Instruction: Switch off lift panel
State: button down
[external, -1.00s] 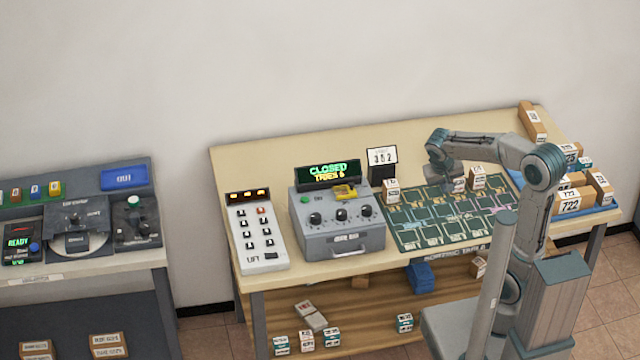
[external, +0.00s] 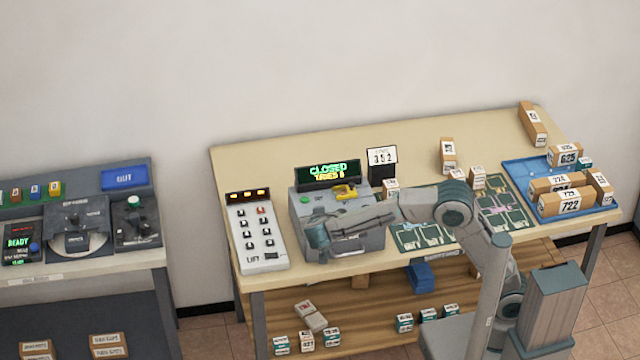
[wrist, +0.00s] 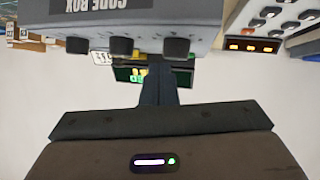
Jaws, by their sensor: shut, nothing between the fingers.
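The lift panel (external: 257,236) is a white slanted box at the left end of the table. It has rows of dark buttons, one of them red, three lit orange lamps on top, and a dark rocker switch (external: 271,256) beside the LIFT label. In the wrist view the lift panel (wrist: 262,25) shows at the upper right, with its orange lamps lit.
A number stand (external: 382,163), a green sorting mat (external: 420,237) and a blue tray (external: 524,173) with parcels lie farther right.

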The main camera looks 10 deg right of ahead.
jog(key=s+a+f+t+y+b, duration=0.2)
jog(key=s+a+f+t+y, duration=0.1)
jog(key=s+a, duration=0.8)
jog(key=a+y, duration=0.1)
jog(key=a, duration=0.2)
jog(key=shift+s+a+t, duration=0.3)
jog(key=shift+a, duration=0.05)
jog(key=shift+w, duration=0.1)
jog(key=p, duration=0.2)
send_over(270, 263)
jog(key=shift+d+f, duration=0.2)
jog(key=shift+f, duration=0.35)
jog(key=shift+d+f, duration=0.15)
jog(key=shift+f, duration=0.4)
jog(key=f, duration=0.3)
jog(key=shift+a+f, duration=0.2)
jog(key=shift+a, duration=0.1)
jog(key=shift+f, duration=0.4)
